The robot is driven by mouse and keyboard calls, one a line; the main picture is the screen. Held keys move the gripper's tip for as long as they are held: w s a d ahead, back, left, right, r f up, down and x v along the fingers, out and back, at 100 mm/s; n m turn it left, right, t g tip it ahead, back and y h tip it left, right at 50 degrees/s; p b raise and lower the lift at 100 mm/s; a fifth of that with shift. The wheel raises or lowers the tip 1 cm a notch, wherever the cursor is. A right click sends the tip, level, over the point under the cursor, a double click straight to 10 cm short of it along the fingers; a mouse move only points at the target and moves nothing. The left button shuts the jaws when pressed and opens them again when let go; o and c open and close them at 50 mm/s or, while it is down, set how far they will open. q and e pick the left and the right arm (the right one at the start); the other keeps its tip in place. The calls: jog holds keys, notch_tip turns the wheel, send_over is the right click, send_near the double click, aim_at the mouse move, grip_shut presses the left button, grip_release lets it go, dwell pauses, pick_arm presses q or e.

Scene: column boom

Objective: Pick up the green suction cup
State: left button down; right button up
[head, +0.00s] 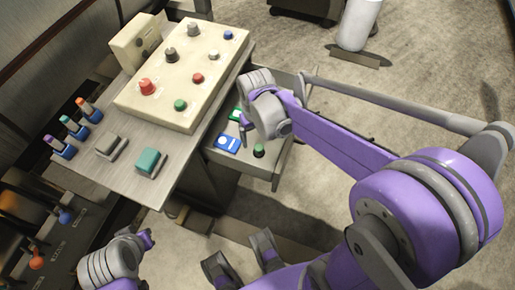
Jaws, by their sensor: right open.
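A green round knob-like piece with a dark base, which looks like the green suction cup (259,151), stands in the open drawer (278,170) near its front right. My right gripper (244,120) is over the drawer, just above and left of that piece in the picture, apart from it. It is open and empty; its wrist hides part of the drawer. My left gripper (146,240) is at the bottom left, away from the drawer; its fingers are mostly hidden.
Blue pieces (228,142) and another green piece (235,115) lie in the drawer. A cream button box (209,75) and teal (148,162) and grey blocks stand on the grey cabinet top (185,152). A white cylinder (359,22) stands on the floor behind.

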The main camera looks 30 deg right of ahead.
aim_at(259, 147)
jog(key=f, duration=0.2)
jog(key=f+b, duration=0.1)
jog(key=f, duration=0.3)
jog(key=shift+s+d+f, duration=0.2)
jog(key=shift+d+f, duration=0.05)
jog(key=shift+d, duration=0.1)
jog(key=shift+c, duration=0.3)
grip_shut()
